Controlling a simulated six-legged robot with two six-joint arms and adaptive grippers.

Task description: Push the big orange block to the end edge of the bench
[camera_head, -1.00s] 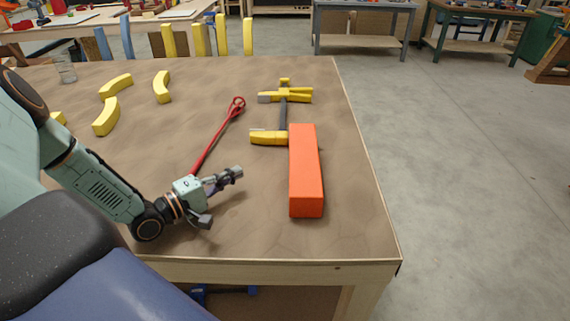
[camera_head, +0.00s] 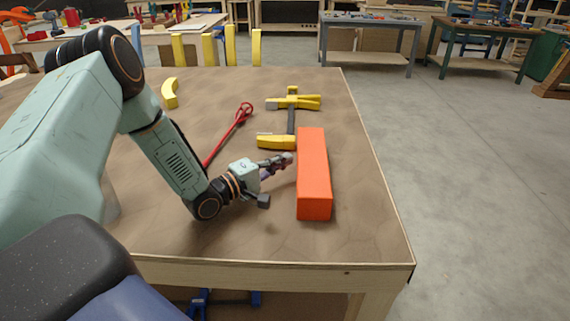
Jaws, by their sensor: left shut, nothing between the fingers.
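The big orange block (camera_head: 314,175) lies lengthwise on the brown-topped bench (camera_head: 285,240), close to the bench's right edge with a strip of bare top between. My left gripper (camera_head: 287,159) is shut and empty, low over the bench at the block's left side. Its tip is very near the block's left face; I cannot tell whether it touches. My right gripper is not in view.
A yellow and black clamp (camera_head: 291,118) lies just behind and left of the block. A red tool (camera_head: 229,133) lies behind my left forearm. A yellow curved piece (camera_head: 170,93) is farther back. Open floor (camera_head: 470,180) lies right of the bench.

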